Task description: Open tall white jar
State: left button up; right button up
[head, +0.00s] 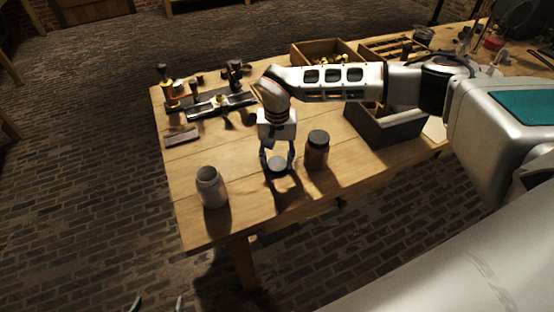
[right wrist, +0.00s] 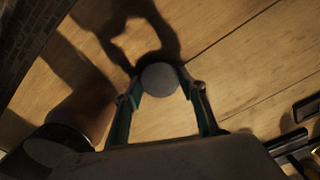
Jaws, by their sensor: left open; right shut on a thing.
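The tall white jar (head: 212,190) stands upright near the front left of the table; its round grey top looks like an open mouth, though it is small in view. My right gripper (head: 277,163) is to the right of the jar, pointing down, shut on a round grey lid (head: 278,165). In the right wrist view the lid (right wrist: 160,79) sits between the two fingertips, close to the tabletop; I cannot tell if it touches the wood. My left gripper (head: 157,304) shows only its fingertips at the bottom edge, apart, open and empty, off the table.
A brown jar with a dark lid (head: 317,150) stands just right of my right gripper. A metal piece (head: 181,137) and a tool fixture (head: 215,105) lie farther back. The table's front left is clear around the white jar.

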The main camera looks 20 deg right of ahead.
jog(key=shift+f, duration=0.15)
jog(key=o, duration=1.2)
